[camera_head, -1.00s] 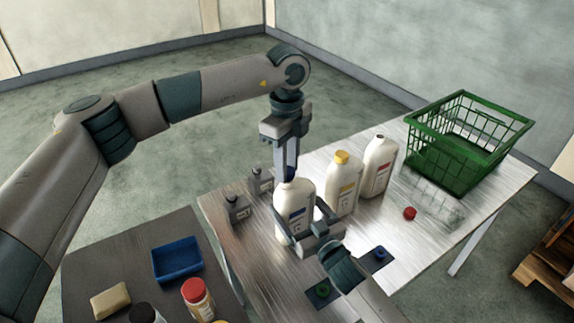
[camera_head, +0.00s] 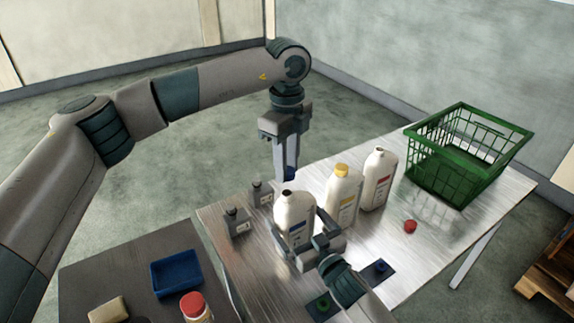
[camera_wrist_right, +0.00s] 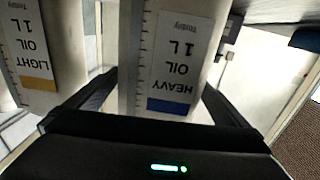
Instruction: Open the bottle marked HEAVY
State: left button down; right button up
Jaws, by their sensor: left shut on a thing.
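The bottle marked HEAVY (camera_head: 292,216) is white with a blue label stripe and stands upright on the metal table. Its mouth shows dark and uncapped. In the right wrist view its label (camera_wrist_right: 172,70) appears upside down between the fingers. My right gripper (camera_head: 318,240) is shut around the bottle's body. My left gripper (camera_head: 288,176) points down just above the bottle's neck, shut on a small blue cap (camera_head: 290,174), which is clear of the mouth and partly hidden by the fingers.
A yellow-capped LIGHT oil bottle (camera_head: 342,196) and an uncapped red-label bottle (camera_head: 378,180) stand to the right. A loose red cap (camera_head: 410,227) lies near a green basket (camera_head: 462,185). A blue tray (camera_head: 176,272) is on the dark table.

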jog(key=shift+s+d, duration=0.1)
pick_arm(q)
jog(key=shift+f, duration=0.2)
pick_arm(e)
jog(key=shift+s+d+f, duration=0.15)
jog(key=shift+s+d, duration=0.15)
jog(key=shift+s, duration=0.25)
pick_arm(q)
notch_tip(320, 180, down, 2)
jog(key=shift+b, duration=1.2)
pick_arm(e)
jog(key=v, duration=1)
jog(key=shift+s, duration=0.2)
jog(key=shift+d, duration=0.15)
